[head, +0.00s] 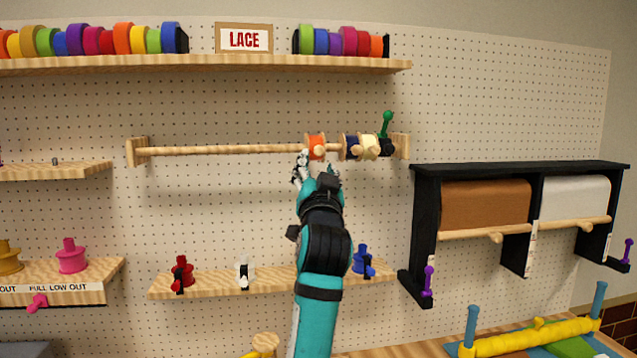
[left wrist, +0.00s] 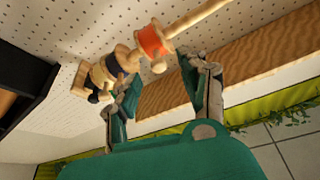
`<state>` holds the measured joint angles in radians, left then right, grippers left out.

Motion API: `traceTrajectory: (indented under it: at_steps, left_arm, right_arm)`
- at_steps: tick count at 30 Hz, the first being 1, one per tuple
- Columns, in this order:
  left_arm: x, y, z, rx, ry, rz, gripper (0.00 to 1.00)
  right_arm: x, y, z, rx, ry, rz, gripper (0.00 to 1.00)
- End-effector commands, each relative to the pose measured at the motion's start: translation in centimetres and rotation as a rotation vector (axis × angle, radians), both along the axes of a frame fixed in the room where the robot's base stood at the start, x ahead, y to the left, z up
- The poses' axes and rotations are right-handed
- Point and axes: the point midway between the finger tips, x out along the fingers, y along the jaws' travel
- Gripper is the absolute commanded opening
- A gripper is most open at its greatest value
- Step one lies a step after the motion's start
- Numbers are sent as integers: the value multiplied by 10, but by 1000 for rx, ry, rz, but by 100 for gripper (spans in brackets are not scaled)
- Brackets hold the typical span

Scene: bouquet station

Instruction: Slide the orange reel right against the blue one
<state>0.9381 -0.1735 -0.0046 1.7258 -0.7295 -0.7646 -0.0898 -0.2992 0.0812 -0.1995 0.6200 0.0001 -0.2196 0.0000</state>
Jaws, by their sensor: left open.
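The orange reel (head: 315,143) hangs on a horizontal wooden rod (head: 220,150), toward its right end. The dark blue reel (head: 350,147) is to its right on the same rod. Pale wood shows between their coloured bands; I cannot tell whether their ends touch. In the left wrist view the orange reel (left wrist: 154,40) is above the space between the fingers, and the blue reel (left wrist: 120,60) is left of it. My left gripper (head: 316,172) is open and empty, just below the orange reel. My right gripper is not in view.
A cream reel (head: 368,146) and a black clamp with a green handle (head: 387,124) sit right of the blue reel. A ribbon shelf (head: 200,65) is above the rod, and a lower shelf (head: 215,283) holds several small spools. The rod's left part is bare.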

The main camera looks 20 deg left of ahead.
Motion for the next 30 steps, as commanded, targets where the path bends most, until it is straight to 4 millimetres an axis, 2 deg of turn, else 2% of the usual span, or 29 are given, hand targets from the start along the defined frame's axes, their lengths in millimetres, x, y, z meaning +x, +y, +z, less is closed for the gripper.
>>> traceTrajectory:
  at_steps: [3,9,20,23,26,29,30]
  left_arm:
    - [-21,-10,-10,-1,0,-2,44]
    - [-41,-19,-18,1,2,0,44]
    - [-45,-21,-20,0,0,-1,44]
    - [-44,-19,-29,-5,18,-2,44]
    - [-41,-15,-70,-31,90,-16,44]
    - [-43,-9,-146,-86,229,-43,44]
    - [-48,-7,-182,-112,298,-57,44]
  right_arm:
    - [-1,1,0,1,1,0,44]
    - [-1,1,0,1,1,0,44]
    - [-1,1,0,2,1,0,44]
    - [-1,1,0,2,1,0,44]
    - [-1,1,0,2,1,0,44]
    - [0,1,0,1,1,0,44]
    - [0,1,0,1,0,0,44]
